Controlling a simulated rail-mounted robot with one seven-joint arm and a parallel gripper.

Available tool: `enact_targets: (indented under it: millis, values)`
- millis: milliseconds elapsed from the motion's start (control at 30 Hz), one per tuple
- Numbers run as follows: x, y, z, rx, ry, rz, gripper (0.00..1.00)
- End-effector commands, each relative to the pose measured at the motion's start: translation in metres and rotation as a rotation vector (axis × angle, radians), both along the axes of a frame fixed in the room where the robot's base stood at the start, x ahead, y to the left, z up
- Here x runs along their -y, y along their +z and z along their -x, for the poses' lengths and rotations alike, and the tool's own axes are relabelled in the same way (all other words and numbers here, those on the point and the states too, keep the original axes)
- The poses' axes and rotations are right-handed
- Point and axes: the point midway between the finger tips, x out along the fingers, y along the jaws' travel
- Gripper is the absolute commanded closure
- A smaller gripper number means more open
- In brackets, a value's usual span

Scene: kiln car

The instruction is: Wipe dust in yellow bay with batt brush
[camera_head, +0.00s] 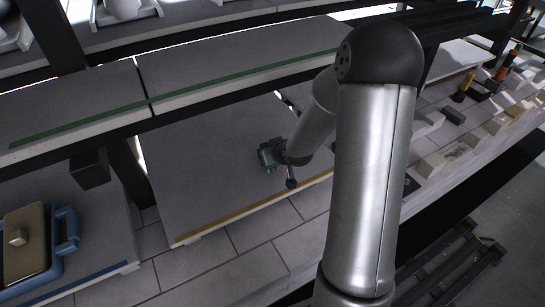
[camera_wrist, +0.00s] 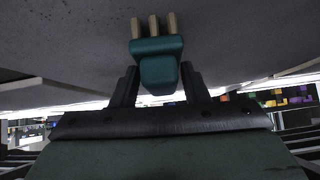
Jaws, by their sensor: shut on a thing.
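The yellow bay is a wide grey slab (camera_head: 215,165) with a yellow stripe (camera_head: 250,209) along its front edge. My gripper (camera_head: 268,155) is over this slab, right of its middle. In the wrist view my gripper (camera_wrist: 159,74) is shut on the batt brush (camera_wrist: 158,48), a teal block with a few tan bristle tufts. The bristles point at the grey surface (camera_wrist: 230,30); I cannot tell whether they touch it. Small dark specks (camera_wrist: 92,14) show on that surface at upper left. I cannot make out dust in the head view.
A green-striped shelf (camera_head: 230,65) overhangs the back of the yellow bay. A dark post (camera_head: 128,175) stands at its left. A blue-striped bay at left holds a blue tray (camera_head: 64,235) with a tan lidded block. Blocks (camera_head: 440,160) and bottles stand at right.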

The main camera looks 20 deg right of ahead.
Motion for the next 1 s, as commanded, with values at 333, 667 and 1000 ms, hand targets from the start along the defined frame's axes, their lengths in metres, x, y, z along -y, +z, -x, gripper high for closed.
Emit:
enact_targets:
  millis: [333,667,1000]
  values:
    - [-0.009,-0.003,0.001,-0.001,0.005,0.001,0.9]
    - [-0.038,-0.003,0.007,0.0,0.004,0.001,0.9]
    - [-0.061,-0.001,0.011,-0.001,0.002,0.001,0.9]
